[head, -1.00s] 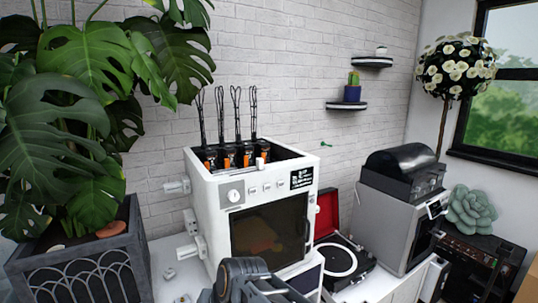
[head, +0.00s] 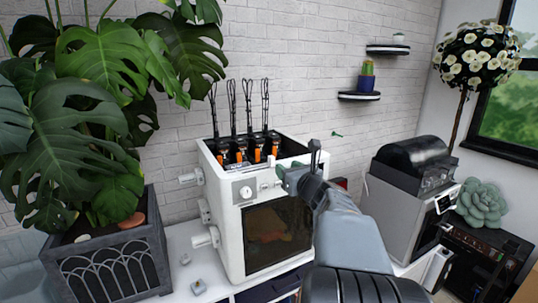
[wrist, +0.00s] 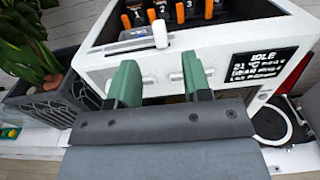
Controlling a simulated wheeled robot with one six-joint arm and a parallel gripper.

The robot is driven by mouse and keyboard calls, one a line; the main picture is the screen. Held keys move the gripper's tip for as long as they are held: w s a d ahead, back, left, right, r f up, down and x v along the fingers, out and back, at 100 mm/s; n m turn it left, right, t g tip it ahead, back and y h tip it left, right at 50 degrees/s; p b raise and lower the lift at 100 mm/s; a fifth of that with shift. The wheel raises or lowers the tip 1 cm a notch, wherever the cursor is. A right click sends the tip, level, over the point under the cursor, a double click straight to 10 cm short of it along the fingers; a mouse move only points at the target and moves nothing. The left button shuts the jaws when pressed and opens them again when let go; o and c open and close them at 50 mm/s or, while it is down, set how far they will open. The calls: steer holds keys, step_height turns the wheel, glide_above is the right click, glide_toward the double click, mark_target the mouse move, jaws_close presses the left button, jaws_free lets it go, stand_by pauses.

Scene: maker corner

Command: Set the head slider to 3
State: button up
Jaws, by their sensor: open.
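The white multi-head printer (head: 231,245) stands on the counter with several numbered black-and-orange tool heads (head: 241,153) in its open top. In the wrist view the white slider knob (wrist: 160,33) shows on the front top rim, at the right end of a grey strip (wrist: 118,47), roughly below the head marked 2. The exact slider setting cannot be read. My gripper (wrist: 162,75) is open and empty, its two green fingers apart in front of the printer's upper front, just short of the knob. In the head view my gripper (head: 290,178) hides the printer's display.
The display (wrist: 258,65) reads IDLE in the wrist view. A large potted plant (head: 95,150) stands to the left, close to the printer. A grey machine with a black lid (head: 410,165) stands to the right. Shelves (head: 388,49) hang on the wall behind.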

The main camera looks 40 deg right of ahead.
mark_target(273, 159)
steer(key=w+p, duration=0.1)
steer(key=w, duration=0.3)
steer(key=w+d+p, duration=0.1)
steer(key=w, duration=0.6)
steer(key=shift+w+d+f+p, duration=0.1)
steer(key=shift+w+d+p, duration=0.15)
steer(key=shift+w+p, duration=0.15)
steer(key=shift+c, duration=0.2)
jaws_close()
